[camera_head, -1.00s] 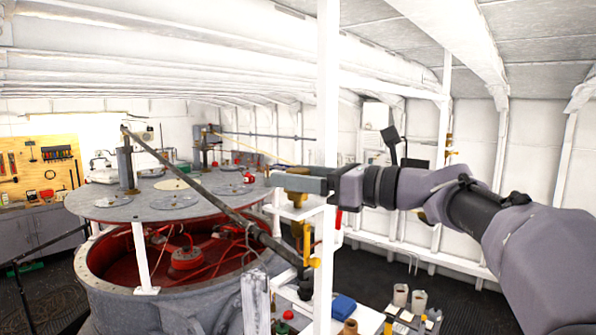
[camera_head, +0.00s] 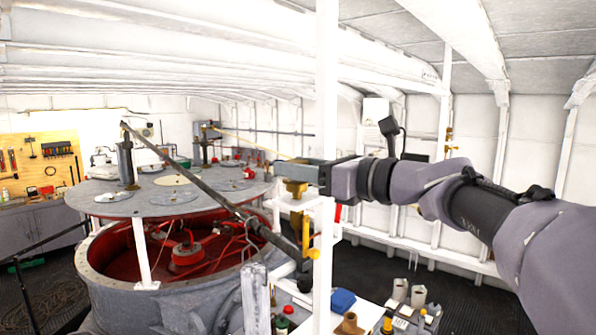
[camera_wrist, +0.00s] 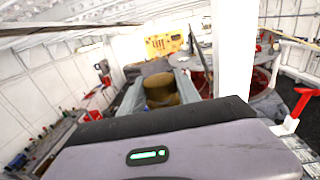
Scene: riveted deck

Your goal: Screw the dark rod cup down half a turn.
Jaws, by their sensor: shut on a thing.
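My gripper (camera_head: 290,170) is shut on a brass cup (camera_head: 296,189), whose lower part shows beneath the jaws. In the wrist view the same brass cup (camera_wrist: 160,88) sits upright between the two grey fingers. A long dark rod (camera_head: 190,175) slants down to the right from the round deck plate and passes below and left of my gripper. A thin brass-coloured rod (camera_head: 250,147) runs toward the fingertips. The jaws hide the cup's upper part in the head view, and I cannot tell which rod it belongs to.
A white post (camera_head: 327,90) stands close to my gripper. A yellow valve handle (camera_head: 312,253) is below it. The grey round plate (camera_head: 110,207) with a red pit lies to the left. A bench (camera_head: 375,312) with a blue block (camera_head: 343,299) is below.

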